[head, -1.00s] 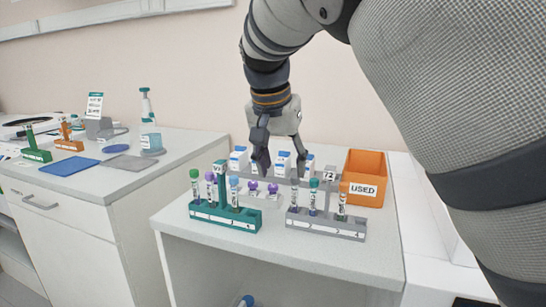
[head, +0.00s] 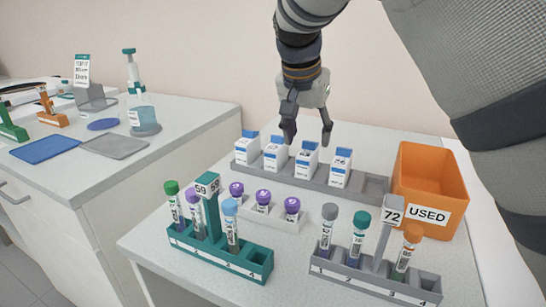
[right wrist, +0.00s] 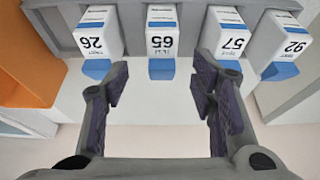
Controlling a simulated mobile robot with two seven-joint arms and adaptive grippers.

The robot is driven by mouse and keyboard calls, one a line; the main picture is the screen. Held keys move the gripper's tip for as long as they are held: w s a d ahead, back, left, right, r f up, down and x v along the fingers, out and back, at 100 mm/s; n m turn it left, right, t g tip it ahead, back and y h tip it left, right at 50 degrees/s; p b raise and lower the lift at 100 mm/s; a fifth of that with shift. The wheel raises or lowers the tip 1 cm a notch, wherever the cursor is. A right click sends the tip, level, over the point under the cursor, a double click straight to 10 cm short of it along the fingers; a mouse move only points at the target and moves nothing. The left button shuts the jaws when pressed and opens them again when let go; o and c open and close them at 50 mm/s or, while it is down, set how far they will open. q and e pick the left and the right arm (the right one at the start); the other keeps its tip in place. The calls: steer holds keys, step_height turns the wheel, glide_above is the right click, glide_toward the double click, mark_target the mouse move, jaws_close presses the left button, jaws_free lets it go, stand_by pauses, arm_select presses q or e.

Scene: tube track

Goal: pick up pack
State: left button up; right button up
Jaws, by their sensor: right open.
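Several white packs with blue tops stand in a row in a grey rack (head: 318,182). My right gripper (head: 308,138) is open and empty, just above and behind the row, closest to the third pack from the left (head: 306,162). In the right wrist view, that pack reads 65 (right wrist: 162,35) upside down and lies between the open fingers, beyond their tips. The packs marked 26 (right wrist: 96,35) and 57 (right wrist: 226,35) flank it, and 92 (right wrist: 285,40) is at the far right. My left gripper is not in view.
An orange bin labelled USED (head: 430,180) stands right of the rack. In front are a teal tube rack (head: 225,258), a grey tube rack (head: 370,280) and a small white holder (head: 268,218) with purple-capped tubes. The pack rack's right end slot (head: 375,187) is empty.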

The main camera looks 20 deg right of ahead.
mark_target(308, 150)
steer(key=x, duration=0.6)
steer(key=shift+w, duration=0.1)
steer(key=shift+a+r, duration=0.1)
steer(key=shift+r, duration=0.05)
jaws_close()
